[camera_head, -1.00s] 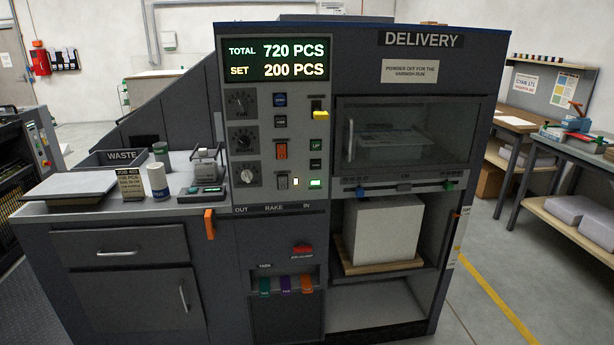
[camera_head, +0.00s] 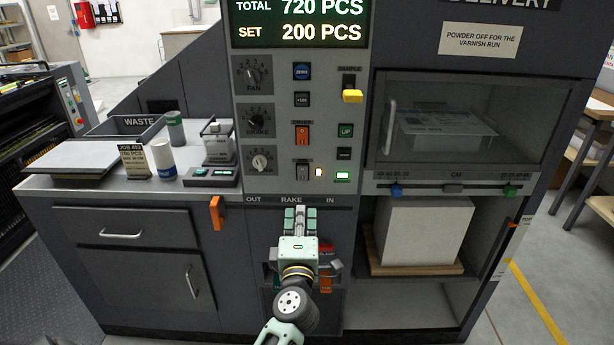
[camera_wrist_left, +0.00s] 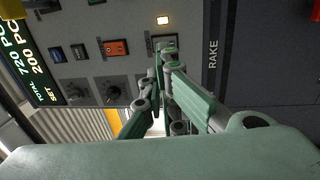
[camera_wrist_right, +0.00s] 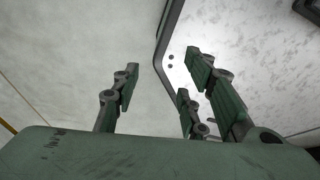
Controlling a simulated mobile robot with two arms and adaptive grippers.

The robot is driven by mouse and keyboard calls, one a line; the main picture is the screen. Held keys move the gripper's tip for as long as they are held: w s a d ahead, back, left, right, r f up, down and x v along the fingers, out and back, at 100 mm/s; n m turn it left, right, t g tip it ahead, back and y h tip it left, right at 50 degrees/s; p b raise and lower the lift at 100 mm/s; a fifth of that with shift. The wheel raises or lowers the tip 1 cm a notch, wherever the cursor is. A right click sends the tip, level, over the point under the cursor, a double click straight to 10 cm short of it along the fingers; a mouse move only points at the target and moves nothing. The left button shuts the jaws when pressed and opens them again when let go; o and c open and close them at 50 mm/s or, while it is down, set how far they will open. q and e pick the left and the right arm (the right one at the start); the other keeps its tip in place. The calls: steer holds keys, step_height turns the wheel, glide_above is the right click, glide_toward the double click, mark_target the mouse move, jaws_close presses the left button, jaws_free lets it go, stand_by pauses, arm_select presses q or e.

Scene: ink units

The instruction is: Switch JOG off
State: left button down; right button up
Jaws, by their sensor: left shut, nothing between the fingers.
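The control panel (camera_head: 330,110) carries a dark rocker switch (camera_head: 302,172) low in the middle, with a lit pale lamp (camera_head: 319,172) to its right. Its small label is too small to read, so I cannot confirm that it says JOG. My left gripper (camera_head: 299,214) is shut and empty, just below this switch in the head view, in front of the rake strip. In the left wrist view its fingertips (camera_wrist_left: 163,58) are close to the rocker and partly cover it; the lit lamp (camera_wrist_left: 162,20) shows beyond. I cannot tell whether they touch. My right gripper (camera_wrist_right: 160,80) is open and empty.
An orange rocker (camera_head: 302,135) sits above the dark one, and a green-lit indicator (camera_head: 343,175) is to the right. A yellow lever (camera_head: 352,96) juts out higher up. An orange handle (camera_head: 217,212) sticks out at the counter's edge. The paper stack (camera_head: 422,232) stands lower right.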

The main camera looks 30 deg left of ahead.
arm_select(q)
glide_toward(303, 172)
steer(key=x, duration=0.5)
steer(key=shift+w+a+r, duration=0.1)
steer(key=shift+w, duration=0.05)
steer(key=shift+b+x, duration=0.35)
steer(key=shift+x, duration=0.5)
arm_select(e)
steer(key=shift+w+f, duration=0.35)
